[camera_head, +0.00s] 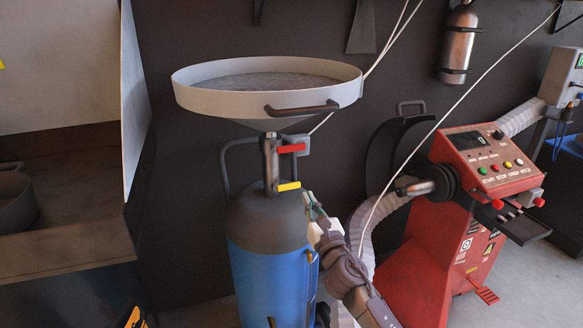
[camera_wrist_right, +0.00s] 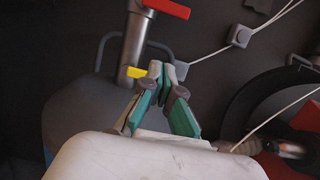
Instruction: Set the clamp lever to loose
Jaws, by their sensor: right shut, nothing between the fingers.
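A short yellow lever (camera_head: 289,186) and a red lever (camera_head: 291,148) sit one above the other on the metal column (camera_head: 270,165) of the oil drainer. I cannot tell from a label which one is the clamp lever. Both point to the right in the head view. My right gripper (camera_head: 308,196) is shut and empty, just right of and slightly below the yellow lever's tip. In the wrist view the fingertips (camera_wrist_right: 162,68) are close to the yellow lever (camera_wrist_right: 136,72), with the red lever (camera_wrist_right: 167,8) above. I cannot tell whether they touch it. My left gripper is not in view.
A wide grey drain pan (camera_head: 265,100) tops the column above a blue tank (camera_head: 270,270). A red machine (camera_head: 440,250) with a grey hose stands to the right. A white cable crosses near my right arm. A workbench (camera_head: 60,225) stands left.

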